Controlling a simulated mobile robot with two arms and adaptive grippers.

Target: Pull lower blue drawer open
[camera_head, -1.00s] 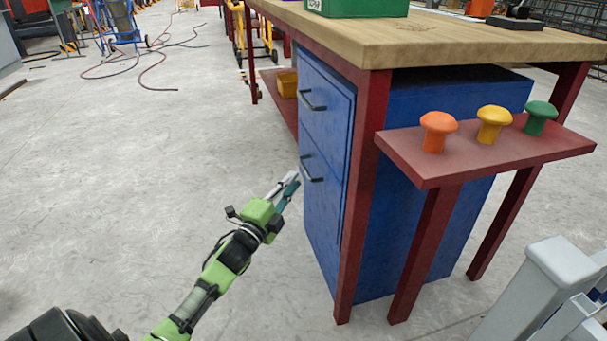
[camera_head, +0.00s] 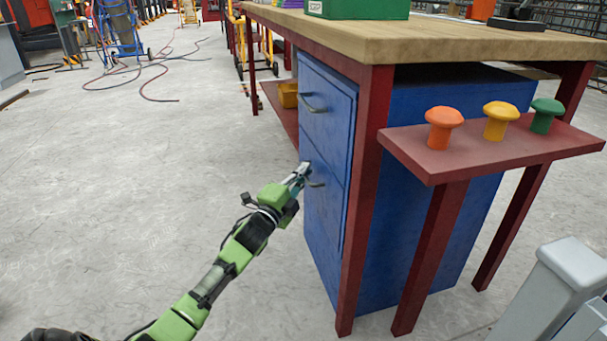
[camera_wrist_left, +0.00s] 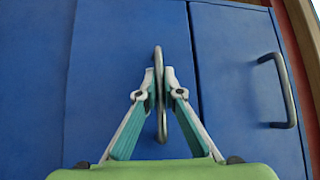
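The blue cabinet under the workbench has an upper drawer (camera_head: 328,112) and a lower drawer (camera_head: 325,215), both flush with its front. The lower drawer also fills the left and middle of the left wrist view (camera_wrist_left: 110,60). Its dark handle (camera_head: 317,184) shows as a bar (camera_wrist_left: 159,120) in the left wrist view. My left gripper (camera_head: 303,172) is at this handle. In the left wrist view its fingertips (camera_wrist_left: 160,78) are drawn in on both sides of the bar and appear to touch it. My right gripper is not in view.
The upper drawer's handle (camera_head: 312,104) is close above. A red table leg (camera_head: 362,200) stands right beside the drawer fronts. A red shelf (camera_head: 490,150) with orange, yellow and green knobs juts out at the right. The floor (camera_head: 130,190) left of the cabinet is clear.

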